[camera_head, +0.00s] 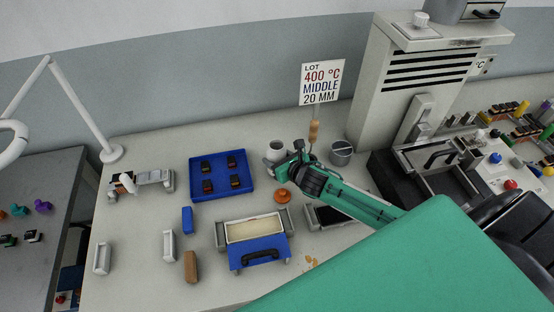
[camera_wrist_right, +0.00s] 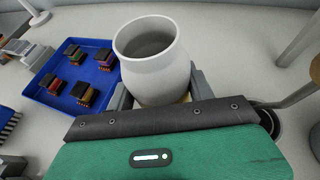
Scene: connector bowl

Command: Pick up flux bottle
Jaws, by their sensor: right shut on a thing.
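A pale, open-topped, round-bodied vessel (camera_head: 277,147), which I take for the flux bottle, stands upright toward the back of the bench. In the right wrist view the vessel (camera_wrist_right: 158,62) fills the space between the grey fingers, its mouth open and facing up. My right gripper (camera_head: 276,163) is shut on its body; the gripper (camera_wrist_right: 160,98) has a finger on each side of it. The vessel's lower part is hidden by my wrist, so I cannot tell whether it touches the bench. My left gripper is not in view.
A blue tray (camera_head: 221,191) with several dark connectors lies to the left. An orange round thing (camera_head: 283,196) and a blue-fronted fixture (camera_head: 259,252) are nearer the front. A metal cup (camera_head: 341,153), a sign (camera_head: 322,82) and a tall grey machine (camera_head: 385,75) stand right of the vessel.

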